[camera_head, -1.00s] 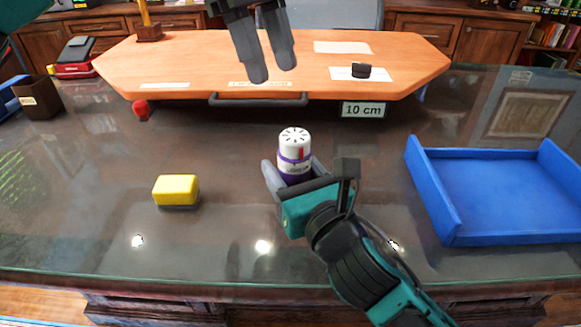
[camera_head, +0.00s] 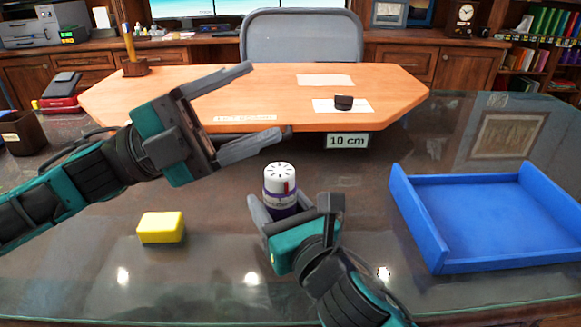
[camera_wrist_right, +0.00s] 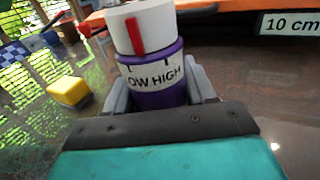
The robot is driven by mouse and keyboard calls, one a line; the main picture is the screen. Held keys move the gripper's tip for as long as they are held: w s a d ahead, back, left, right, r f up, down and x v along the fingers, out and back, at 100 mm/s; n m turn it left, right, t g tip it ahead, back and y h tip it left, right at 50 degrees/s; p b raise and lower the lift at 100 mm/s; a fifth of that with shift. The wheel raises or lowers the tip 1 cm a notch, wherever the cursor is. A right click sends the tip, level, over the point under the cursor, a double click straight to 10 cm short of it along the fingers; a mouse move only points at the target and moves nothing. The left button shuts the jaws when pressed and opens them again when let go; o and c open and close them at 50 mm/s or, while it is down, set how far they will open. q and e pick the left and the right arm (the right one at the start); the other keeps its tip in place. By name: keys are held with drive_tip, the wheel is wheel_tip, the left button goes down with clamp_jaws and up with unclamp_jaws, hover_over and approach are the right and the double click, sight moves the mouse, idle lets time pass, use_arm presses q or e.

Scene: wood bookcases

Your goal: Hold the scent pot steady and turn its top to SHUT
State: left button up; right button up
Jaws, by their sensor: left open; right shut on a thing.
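The scent pot (camera_head: 280,188) stands upright on the dark glass desk. It has a slotted white top with a red mark and a purple lower part. My right gripper (camera_head: 287,210) is shut on the lower part, one finger on each side. In the right wrist view the pot (camera_wrist_right: 155,80) shows a white band reading LOW HIGH; the red mark sits above the LOW side, and SHUT is not visible. My left gripper (camera_head: 265,101) is open and empty, its fingers pointing right, above and behind the pot, apart from the white top.
A yellow block (camera_head: 161,227) lies left of the pot. A blue tray (camera_head: 412,235) stands at the right. The desk between pot and tray is clear.

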use_arm(q)
wheel_tip(320, 180, down, 4)
drive_tip(key=a+n+t+y, duration=0.25)
drive_tip(key=n+t, duration=0.35)
drive_tip(key=n, duration=0.5)
drive_tip(key=n+t+y, duration=0.2)
drive_tip(key=n+y, duration=0.3)
drive_tip(key=n, duration=0.6)
approach(292, 169)
drive_tip(key=shift+h, duration=0.25)
drive_tip(key=x, duration=0.7)
drive_tip(key=f+x, duration=0.1)
drive_tip(key=x, duration=0.2)
drive_tip(key=shift+w+a, duration=0.1)
drive_tip(key=shift+w, duration=0.35)
drive_tip(key=shift+c, duration=0.2)
drive_tip(key=c, duration=0.9)
drive_tip(key=shift+c, duration=0.2)
